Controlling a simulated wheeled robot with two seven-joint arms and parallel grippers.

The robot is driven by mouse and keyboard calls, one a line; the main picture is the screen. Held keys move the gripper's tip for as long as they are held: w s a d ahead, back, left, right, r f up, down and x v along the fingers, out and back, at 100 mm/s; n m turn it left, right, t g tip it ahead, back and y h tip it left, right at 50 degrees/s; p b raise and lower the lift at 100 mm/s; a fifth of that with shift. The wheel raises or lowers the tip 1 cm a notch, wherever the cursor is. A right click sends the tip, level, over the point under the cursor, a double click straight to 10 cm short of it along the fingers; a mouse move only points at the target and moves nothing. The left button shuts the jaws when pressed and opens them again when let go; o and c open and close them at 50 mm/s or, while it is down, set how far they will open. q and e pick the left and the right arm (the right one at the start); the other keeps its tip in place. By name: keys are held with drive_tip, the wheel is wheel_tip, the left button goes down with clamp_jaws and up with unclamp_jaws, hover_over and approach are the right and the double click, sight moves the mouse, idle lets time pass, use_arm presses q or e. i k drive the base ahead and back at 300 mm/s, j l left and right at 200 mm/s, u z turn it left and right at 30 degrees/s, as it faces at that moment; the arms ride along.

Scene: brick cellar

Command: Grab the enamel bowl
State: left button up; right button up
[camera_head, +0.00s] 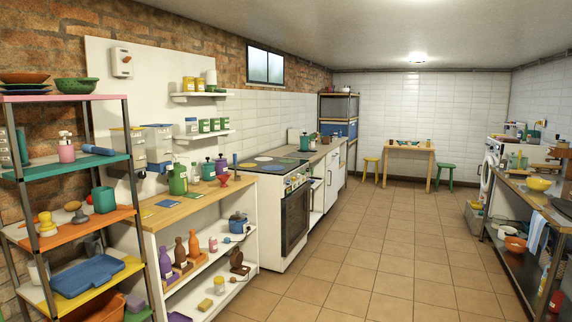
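Several bowls are in view, and I cannot tell for sure which is the enamel one. A green, dark-flecked bowl (76,85) stands on the pink top board of the left shelf rack. A yellow bowl (540,184) stands on the metal counter at the right. An orange bowl (515,244) sits on the lower shelf under that counter. Neither of my grippers shows in the view, and none of these bowls is being touched.
The tiled floor (370,250) is clear down the middle. The shelf rack, a wooden worktop (187,205) and a stove (268,172) line the left. A metal counter (522,199) bounds the right. A small table (409,150) with stools stands at the back.

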sight(536, 185)
drive_tip(key=z, duration=1.5)
drive_tip(key=i+u, duration=0.3)
drive_tip(key=i, duration=4.75)
drive_tip(key=j, duration=0.1)
